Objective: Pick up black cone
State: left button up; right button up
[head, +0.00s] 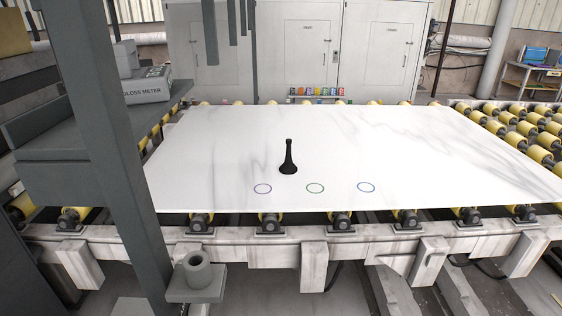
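The black cone (288,163) stands upright on the white stone slab (400,145), left of the slab's middle. It has a wide round base and a thin neck with a small knob on top. Nothing touches it apart from the slab. Neither my left nor my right gripper shows in the head view.
A grey frame (110,150) with a gloss meter box (147,86) stands at left. Yellow rollers (540,155) lie around the slab. The slab's right side is clear.

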aim_at(288, 167)
jog(key=i+l+u, duration=0.15)
jog(key=l, duration=0.15)
jog(key=l+u, duration=0.15)
jog(key=l, duration=0.2)
jog(key=i+l+u, duration=0.2)
jog(key=l, duration=0.15)
jog(key=i+l+u, duration=0.55)
jog(key=l, duration=0.35)
jog(key=i+l+u, duration=0.7)
jog(key=i+l, duration=0.2)
jog(key=l, duration=0.15)
